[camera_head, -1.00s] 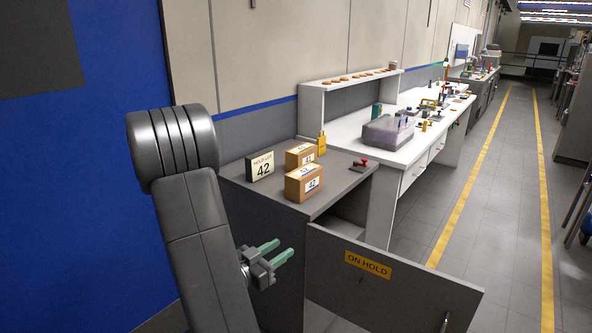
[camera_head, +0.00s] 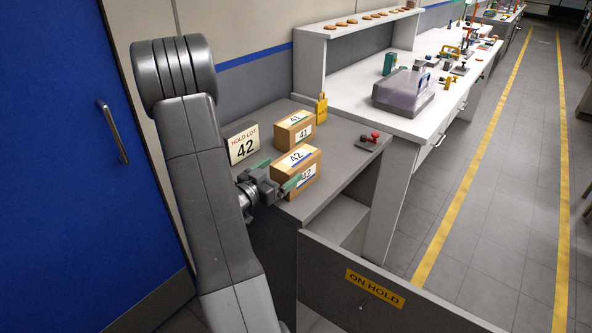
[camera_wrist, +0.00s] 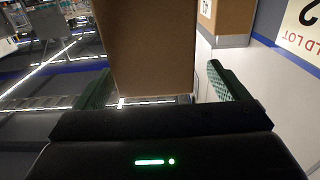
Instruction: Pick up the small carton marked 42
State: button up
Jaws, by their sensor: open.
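The small carton marked 42 (camera_head: 297,157) is a brown box with white 42 labels and a blue stripe. It stands on the grey cabinet top (camera_head: 335,168). My gripper (camera_head: 276,174) has green fingers, open and empty, close to the carton's left side. In the wrist view the carton (camera_wrist: 147,45) is a plain brown face. The open gripper's fingers (camera_wrist: 160,78) show to either side of it. I cannot tell how far the fingers reach around it, and I see no clear contact.
A carton marked 41 (camera_head: 294,131) stands just behind. A HOLD LOT 42 sign (camera_head: 243,144) is at the left. A yellow padlock (camera_head: 321,108) and a red-handled stamp (camera_head: 370,140) are also on the top. An open ON HOLD door (camera_head: 400,300) hangs in front.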

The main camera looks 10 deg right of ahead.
aim_at(291, 165)
jog(key=x, duration=0.2)
jog(key=p+x, duration=0.1)
jog(key=x, duration=0.1)
jog(key=shift+s+d, duration=0.2)
jog(key=shift+s, duration=0.05)
jog(key=shift+w+d+f, duration=0.15)
jog(key=shift+w+d, duration=0.2)
jog(key=c, duration=1.3)
jog(key=shift+c, duration=0.4)
